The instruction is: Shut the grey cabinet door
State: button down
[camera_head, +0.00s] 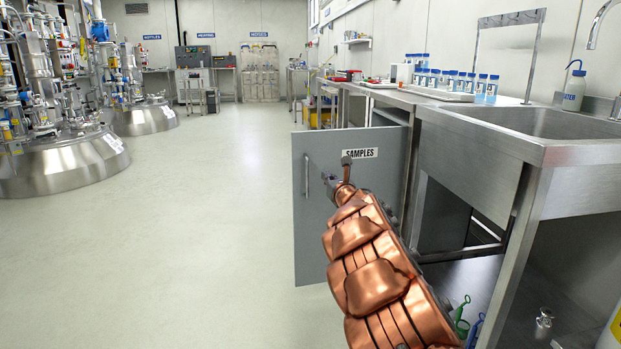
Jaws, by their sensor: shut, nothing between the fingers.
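The grey cabinet door (310,230) stands open, jutting out to the left from the bench front into the aisle. It carries a "SAMPLES" label (360,153) and a vertical bar handle (307,176) near its left edge. My copper-coloured arm reaches up from the bottom right in front of the door and hides its lower right part. My gripper (336,173) is small in view, shut and empty, in front of the door just right of the handle and below left of the label. I cannot tell whether it touches the door.
A steel sink bench (540,155) runs along the right, with an open space beneath holding small items. Blue-capped bottles (467,83) and a wash bottle (574,87) stand on top. The floor (200,220) left of the door is clear up to steel reactor vessels (65,160).

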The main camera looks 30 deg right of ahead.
send_near(307, 160)
jog(key=shift+x, duration=2.65)
jog(key=shift+w+d+r+n+y+p, duration=0.15)
jog(key=shift+w+n+y+p, duration=0.2)
jog(key=shift+p, duration=0.25)
jog(key=shift+w+d+p, duration=0.25)
jog(key=shift+w+p, duration=0.25)
jog(key=shift+w, duration=0.1)
